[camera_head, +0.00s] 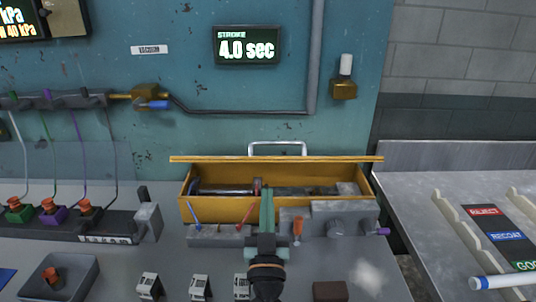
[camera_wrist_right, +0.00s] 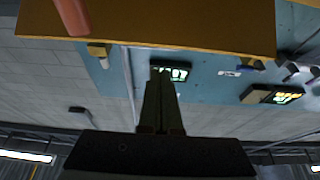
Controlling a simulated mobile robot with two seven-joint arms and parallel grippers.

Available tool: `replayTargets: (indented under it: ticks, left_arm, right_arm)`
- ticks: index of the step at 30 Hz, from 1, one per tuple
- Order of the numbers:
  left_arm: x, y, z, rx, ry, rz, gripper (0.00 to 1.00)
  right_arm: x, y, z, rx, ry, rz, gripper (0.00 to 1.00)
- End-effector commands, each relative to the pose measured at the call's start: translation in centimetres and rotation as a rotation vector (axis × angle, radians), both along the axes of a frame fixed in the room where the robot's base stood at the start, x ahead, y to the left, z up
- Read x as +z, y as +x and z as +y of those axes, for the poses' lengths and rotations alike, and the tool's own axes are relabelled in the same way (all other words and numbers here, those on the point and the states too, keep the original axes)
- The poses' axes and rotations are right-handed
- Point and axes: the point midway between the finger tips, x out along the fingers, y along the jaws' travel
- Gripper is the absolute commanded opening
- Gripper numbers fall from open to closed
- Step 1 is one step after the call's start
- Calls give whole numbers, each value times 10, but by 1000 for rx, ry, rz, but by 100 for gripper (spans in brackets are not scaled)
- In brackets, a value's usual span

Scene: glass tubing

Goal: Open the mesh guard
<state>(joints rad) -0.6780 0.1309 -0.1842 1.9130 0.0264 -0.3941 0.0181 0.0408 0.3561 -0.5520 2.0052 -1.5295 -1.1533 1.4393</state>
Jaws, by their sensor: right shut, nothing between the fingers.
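A long yellow box (camera_head: 345,210) stands on the bench with a thicker yellow edge strip (camera_head: 200,159) along its back. A pale metal handle (camera_head: 277,144) rises behind that strip. I cannot make out the mesh, so I cannot tell how far the guard is open. A rod and grey parts show inside the box. My right gripper (camera_head: 267,195) is shut and empty, its green fingers reaching over the box's front wall, below the handle in the picture. In the right wrist view its fingers (camera_wrist_right: 162,85) are together, with a yellow surface (camera_wrist_right: 150,25) above them. My left gripper is not in view.
Grey blocks with small coloured levers (camera_head: 298,227) line the box's front. Orange-topped connectors (camera_head: 50,205) and a grey tray (camera_head: 82,275) are at left. A teal wall with a stroke display (camera_head: 247,46) stands behind. A sorting board (camera_head: 500,235) lies at right.

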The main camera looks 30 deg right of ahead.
Motion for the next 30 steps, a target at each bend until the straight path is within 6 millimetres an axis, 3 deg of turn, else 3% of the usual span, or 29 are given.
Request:
replayTargets:
  ticks: [3,15,21,30]
  left_arm:
    - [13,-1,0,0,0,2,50]
    - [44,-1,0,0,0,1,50]
    - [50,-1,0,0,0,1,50]
    - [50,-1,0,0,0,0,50]
  right_arm:
    - [15,18,-12,-4,-3,-3,0]
    - [43,81,-52,-3,-3,-1,0]
    - [46,96,-61,-2,2,1,0]
    - [45,99,-63,-2,2,2,0]
